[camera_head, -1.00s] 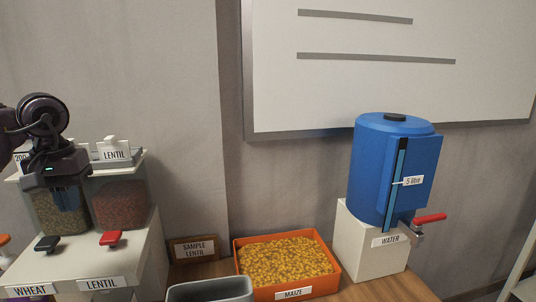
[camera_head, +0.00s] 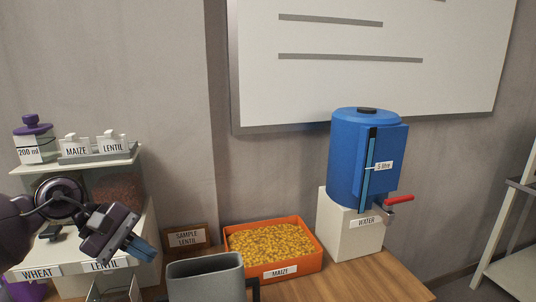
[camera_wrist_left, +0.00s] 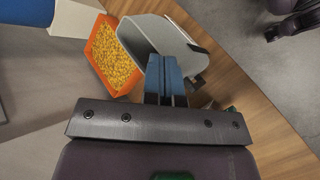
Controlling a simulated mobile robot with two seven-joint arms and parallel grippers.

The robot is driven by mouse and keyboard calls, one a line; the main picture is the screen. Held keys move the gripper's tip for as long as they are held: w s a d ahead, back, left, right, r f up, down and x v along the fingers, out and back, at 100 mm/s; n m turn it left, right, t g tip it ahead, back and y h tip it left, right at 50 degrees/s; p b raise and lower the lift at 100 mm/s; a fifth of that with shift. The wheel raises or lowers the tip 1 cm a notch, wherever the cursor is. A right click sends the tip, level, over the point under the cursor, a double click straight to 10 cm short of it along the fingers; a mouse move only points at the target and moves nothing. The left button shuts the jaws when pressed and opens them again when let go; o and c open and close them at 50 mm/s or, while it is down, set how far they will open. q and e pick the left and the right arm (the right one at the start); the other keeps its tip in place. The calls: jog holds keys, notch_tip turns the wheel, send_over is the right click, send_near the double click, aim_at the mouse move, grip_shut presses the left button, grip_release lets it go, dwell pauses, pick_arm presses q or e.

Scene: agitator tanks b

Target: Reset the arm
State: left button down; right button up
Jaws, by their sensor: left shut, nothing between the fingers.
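My left gripper (camera_head: 143,250) is at the lower left of the head view, in front of the dispenser. Its blue fingers point down and to the right, shut and empty. In the left wrist view the fingers (camera_wrist_left: 166,80) lie together, with the grey jug (camera_wrist_left: 160,38) beyond them. My right gripper is not in view.
The grey jug (camera_head: 207,278) stands on the wooden table (camera_head: 350,281) beside the orange maize tray (camera_head: 318,259). The blue water tank (camera_head: 345,160) with a red tap stands on a white block. The dispenser (camera_head: 150,235) is behind my left arm.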

pick_arm(q)
jog(key=d+n+t+h, duration=0.4)
jog(key=d+n+h, duration=0.3)
jog(key=n, duration=0.3)
jog(key=s+a+f+m+t+y, duration=0.3)
jog(key=a+f+m+t+y, duration=0.45)
jog(key=m, duration=0.85)
jog(key=s+a+f+m+t+y, duration=0.25)
jog(key=a+f+m+y, duration=0.2)
jog(key=m+y, duration=0.85)
jog(key=s+d+f+n+g+h, duration=0.1)
jog(key=s+f+n+g, duration=0.5)
jog(key=s, duration=0.4)
jog(key=s+f+n+g+h, duration=0.2)
jog(key=s+f+n+g, duration=0.4)
jog(key=s, duration=0.4)
jog(key=w+f+m+t, duration=0.2)
jog(key=w+f+t, duration=0.6)
jog(key=f, duration=0.3)
jog(key=shift+d+f+t, duration=0.15)
jog(key=shift+f+t, duration=0.15)
jog(key=shift+t, duration=0.1)
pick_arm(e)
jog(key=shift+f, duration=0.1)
